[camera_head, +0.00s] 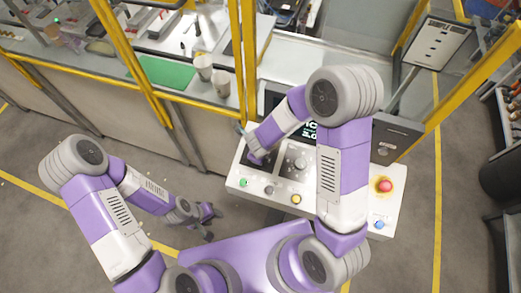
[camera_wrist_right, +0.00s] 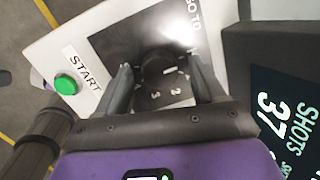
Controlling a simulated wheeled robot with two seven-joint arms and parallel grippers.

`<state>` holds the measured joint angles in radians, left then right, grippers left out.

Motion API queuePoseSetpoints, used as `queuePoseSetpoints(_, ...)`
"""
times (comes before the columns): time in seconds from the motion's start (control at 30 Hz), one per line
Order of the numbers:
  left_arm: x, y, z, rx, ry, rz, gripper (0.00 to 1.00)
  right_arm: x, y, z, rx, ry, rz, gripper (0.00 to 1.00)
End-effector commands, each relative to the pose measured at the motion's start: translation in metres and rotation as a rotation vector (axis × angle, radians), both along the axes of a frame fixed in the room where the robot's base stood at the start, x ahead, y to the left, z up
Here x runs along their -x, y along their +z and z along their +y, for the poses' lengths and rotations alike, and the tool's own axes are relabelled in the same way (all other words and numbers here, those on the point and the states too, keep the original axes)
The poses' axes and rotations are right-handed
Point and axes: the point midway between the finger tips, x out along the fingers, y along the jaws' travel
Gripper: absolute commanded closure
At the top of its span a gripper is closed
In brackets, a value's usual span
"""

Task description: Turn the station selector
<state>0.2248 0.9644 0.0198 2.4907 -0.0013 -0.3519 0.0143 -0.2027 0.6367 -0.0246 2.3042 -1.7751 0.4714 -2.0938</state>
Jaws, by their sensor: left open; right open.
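The station selector (camera_wrist_right: 158,68) is a dark round knob with a pale pointer mark in the right wrist view. Printed numbers sit around it on a dark plate. My right gripper (camera_wrist_right: 161,70) is open, with one finger on each side of the knob. A gap shows between knob and fingers, though I cannot tell how deep the fingertips reach. In the head view my right gripper is over the left part of the white console (camera_head: 235,185) and hides the knob. My left gripper (camera_head: 212,220) is open and empty, low over the floor left of the console.
A green START button (camera_wrist_right: 66,84) is close beside the selector. The console also carries a round dial (camera_head: 297,161), a yellow-ringed button (camera_head: 296,199), a red mushroom button (camera_head: 384,185) and a blue button (camera_head: 379,224). A screen (camera_wrist_right: 285,120) stands behind. Yellow posts (camera_head: 247,60) rise beyond.

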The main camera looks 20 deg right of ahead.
Motion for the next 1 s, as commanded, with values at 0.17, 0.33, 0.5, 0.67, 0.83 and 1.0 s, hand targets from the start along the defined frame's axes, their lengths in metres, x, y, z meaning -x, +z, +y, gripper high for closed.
queuePoseSetpoints(0.17,0.0,0.001,0.0,0.0,0.0,0.0,0.57,0.001,0.002,0.0,0.0,0.0,0.0,0.31)
queuePoseSetpoints(0.33,0.0,0.009,0.0,0.0,0.0,0.0,0.57,0.007,0.023,0.002,-0.001,0.001,-0.003,0.31)
queuePoseSetpoints(0.5,0.0,0.014,0.0,0.0,0.0,0.0,0.57,0.017,0.051,0.005,-0.002,0.0,-0.004,0.31)
queuePoseSetpoints(0.67,0.0,0.012,0.0,0.0,0.0,0.0,0.57,0.023,0.064,0.006,0.0,0.0,-0.003,0.31)
queuePoseSetpoints(0.83,0.0,0.012,0.0,0.0,0.0,0.0,0.57,0.026,0.071,0.006,0.0,-0.001,0.0,0.31)
queuePoseSetpoints(1.0,0.0,0.012,0.0,0.0,0.0,0.0,0.57,0.026,0.071,0.006,0.001,0.0,0.001,0.31)
